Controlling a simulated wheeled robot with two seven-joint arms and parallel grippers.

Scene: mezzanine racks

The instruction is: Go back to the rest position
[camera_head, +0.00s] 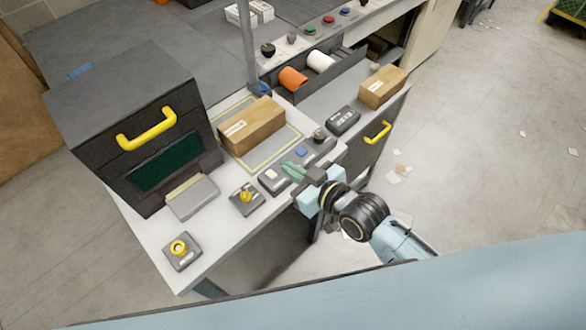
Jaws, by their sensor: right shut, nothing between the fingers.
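My right gripper (291,168) reaches in from the lower right, its arm bent over the front edge of the white worktop (222,228). Its green fingertips are shut and empty, over a small grey box with a white button (271,176). I cannot tell whether they touch it. A neighbouring box with a blue button (301,152) is just behind the fingers. My left gripper is not in view.
A dark cabinet with a yellow handle (147,130) stands at the left. A cardboard box (252,127) lies on the worktop, another (384,87) farther right. Switch boxes with a yellow knob (246,198) and a yellow button (181,250) sit nearby. The floor at right is mostly open.

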